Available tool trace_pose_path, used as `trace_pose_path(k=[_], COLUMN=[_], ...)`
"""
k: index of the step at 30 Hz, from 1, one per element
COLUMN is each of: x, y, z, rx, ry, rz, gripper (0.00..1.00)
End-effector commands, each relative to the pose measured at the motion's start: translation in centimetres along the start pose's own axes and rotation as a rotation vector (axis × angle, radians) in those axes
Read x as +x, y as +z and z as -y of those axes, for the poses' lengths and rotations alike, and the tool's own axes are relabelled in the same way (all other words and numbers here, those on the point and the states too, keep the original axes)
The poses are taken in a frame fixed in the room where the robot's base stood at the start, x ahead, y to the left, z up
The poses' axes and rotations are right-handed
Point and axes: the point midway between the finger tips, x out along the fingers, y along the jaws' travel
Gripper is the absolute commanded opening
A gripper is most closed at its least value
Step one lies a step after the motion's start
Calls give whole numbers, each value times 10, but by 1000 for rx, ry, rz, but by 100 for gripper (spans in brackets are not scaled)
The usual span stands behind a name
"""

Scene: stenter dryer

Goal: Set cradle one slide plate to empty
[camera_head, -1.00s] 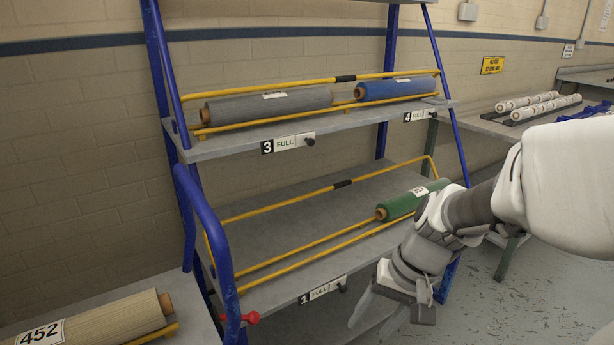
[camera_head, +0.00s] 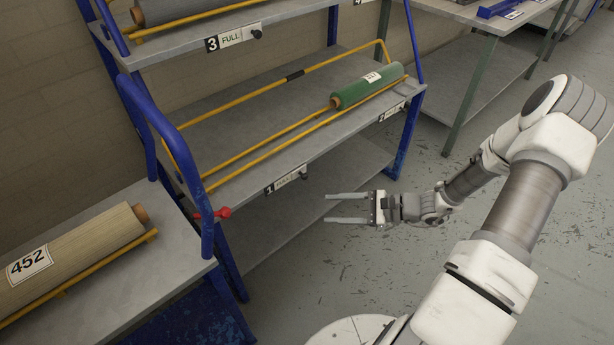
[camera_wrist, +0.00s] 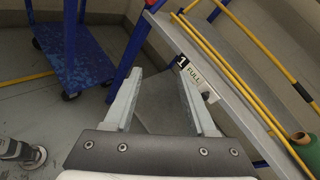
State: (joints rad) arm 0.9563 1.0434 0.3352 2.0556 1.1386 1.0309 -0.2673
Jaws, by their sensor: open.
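The cradle one slide plate (camera_head: 287,180) is on the front edge of the lower shelf, beside a black number 1 tag. In the wrist view the plate (camera_wrist: 194,76) reads FULL, with a dark knob (camera_wrist: 207,97) at its right end; the knob also shows in the head view (camera_head: 304,173).
A green roll (camera_head: 368,85) lies on the right half of the same shelf. A red knob (camera_head: 222,212) and a blue tube handle (camera_head: 180,135) stand to the left. A roll labelled 452 (camera_head: 90,242) lies on a cart at left. The floor to the right is open.

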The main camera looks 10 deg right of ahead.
Motion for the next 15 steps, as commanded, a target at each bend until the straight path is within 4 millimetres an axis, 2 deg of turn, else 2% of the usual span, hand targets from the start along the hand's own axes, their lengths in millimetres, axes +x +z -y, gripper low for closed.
trace_pose_path(k=[9,15], x=[-12,-20], y=[-60,-87], z=[6,5], rx=[341,484], ry=[-417,-604], rz=[98,135], gripper=[56,56])
